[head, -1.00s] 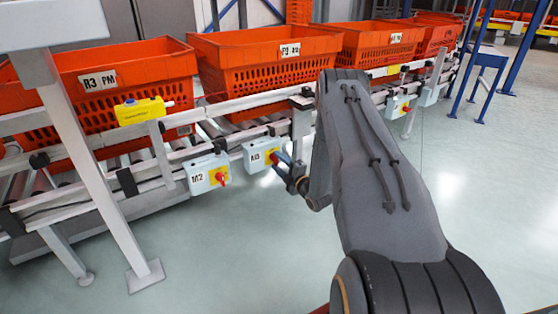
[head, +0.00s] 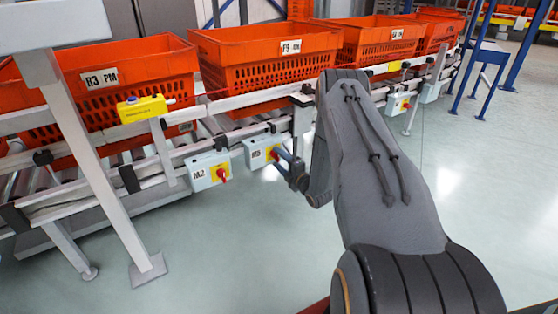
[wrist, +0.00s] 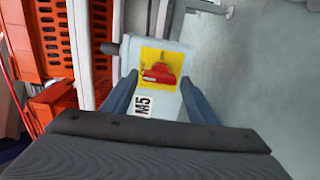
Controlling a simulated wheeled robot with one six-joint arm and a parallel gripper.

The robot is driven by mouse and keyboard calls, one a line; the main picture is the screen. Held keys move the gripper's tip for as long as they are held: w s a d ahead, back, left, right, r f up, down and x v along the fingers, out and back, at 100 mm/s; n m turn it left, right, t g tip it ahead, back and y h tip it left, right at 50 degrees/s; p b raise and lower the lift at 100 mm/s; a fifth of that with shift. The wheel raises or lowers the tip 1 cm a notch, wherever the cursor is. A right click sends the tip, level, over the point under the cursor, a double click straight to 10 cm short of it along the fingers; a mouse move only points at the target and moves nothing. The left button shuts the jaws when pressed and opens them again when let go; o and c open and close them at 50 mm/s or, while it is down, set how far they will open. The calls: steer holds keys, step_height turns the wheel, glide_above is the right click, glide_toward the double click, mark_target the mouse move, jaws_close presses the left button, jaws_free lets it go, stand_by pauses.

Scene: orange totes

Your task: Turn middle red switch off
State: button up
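The M5 switch box (head: 258,151) is the middle of three pale blue boxes along the conveyor rail. In the wrist view its red rotary switch (wrist: 158,74) sits on a yellow plate (wrist: 161,67), with the handle lying nearly crosswise in the picture. My gripper (wrist: 160,82) is open, facing the M5 box, with one blue-grey finger on each side of the switch in the picture. The fingers are apart from the handle; their exact depth is unclear. In the head view, my gripper (head: 282,156) is close in front of this box and partly covers its switch.
The M2 box (head: 208,170) with its red switch is to the left, and another box (head: 396,104) is farther right. Orange totes (head: 262,62) stand on the conveyor. A white post (head: 105,185) stands at left. The floor in front is clear.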

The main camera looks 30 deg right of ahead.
steer(key=shift+o, duration=0.3)
steer(key=s+p, duration=0.2)
steer(key=s, duration=0.5)
steer(key=shift+s+d, duration=0.35)
steer(key=shift+d, duration=0.05)
